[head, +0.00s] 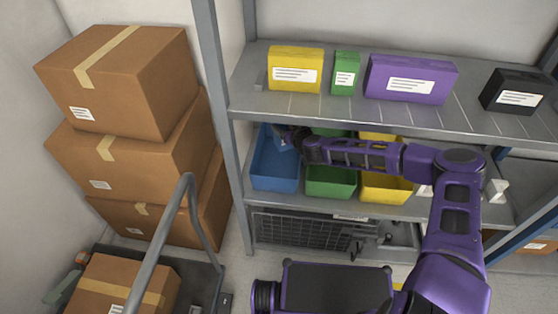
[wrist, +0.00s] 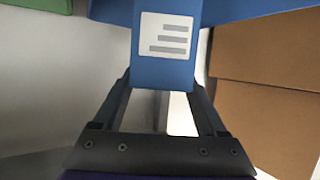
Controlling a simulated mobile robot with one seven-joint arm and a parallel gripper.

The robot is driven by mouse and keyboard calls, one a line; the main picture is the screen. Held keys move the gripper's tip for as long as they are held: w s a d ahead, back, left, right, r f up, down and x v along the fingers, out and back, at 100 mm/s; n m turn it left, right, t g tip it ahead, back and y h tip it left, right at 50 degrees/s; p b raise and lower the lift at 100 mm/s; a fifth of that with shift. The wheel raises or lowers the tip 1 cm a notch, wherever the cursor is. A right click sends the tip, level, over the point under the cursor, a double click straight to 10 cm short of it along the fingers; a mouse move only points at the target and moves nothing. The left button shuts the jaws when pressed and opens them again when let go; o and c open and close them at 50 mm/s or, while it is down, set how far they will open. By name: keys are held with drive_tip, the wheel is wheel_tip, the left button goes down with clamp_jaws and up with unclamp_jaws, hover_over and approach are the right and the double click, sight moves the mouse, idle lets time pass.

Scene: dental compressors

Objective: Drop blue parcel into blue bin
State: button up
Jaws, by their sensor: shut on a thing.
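The blue bin (head: 275,178) stands at the left end of the middle shelf. My gripper (head: 290,138) reaches in over this bin from the right, below the upper shelf. In the wrist view, my gripper (wrist: 165,95) is shut on the blue parcel (wrist: 165,72), which has a white label with grey lines. In the head view the parcel (head: 284,145) is partly hidden by the gripper and shows at the upper part of the bin. I cannot tell whether it touches the bin. A blue surface behind the parcel in the wrist view looks like the bin.
A green bin (head: 332,182) and a yellow bin (head: 386,188) stand right of the blue bin. The upper shelf (head: 330,113) holds yellow (head: 295,57), green (head: 345,62), purple (head: 410,67) and black (head: 510,101) parcels close above my arm. A grey post (head: 222,110) and stacked cartons (head: 130,165) stand left.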

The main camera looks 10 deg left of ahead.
drive_tip(key=shift+f+b, duration=0.8)
drive_tip(key=shift+f, duration=0.8)
drive_tip(key=o, duration=1.4)
drive_tip(key=shift+o, duration=0.2)
drive_tip(key=p+v, duration=0.2)
drive_tip(key=v, duration=1.5)
drive_tip(key=shift+s, duration=0.25)
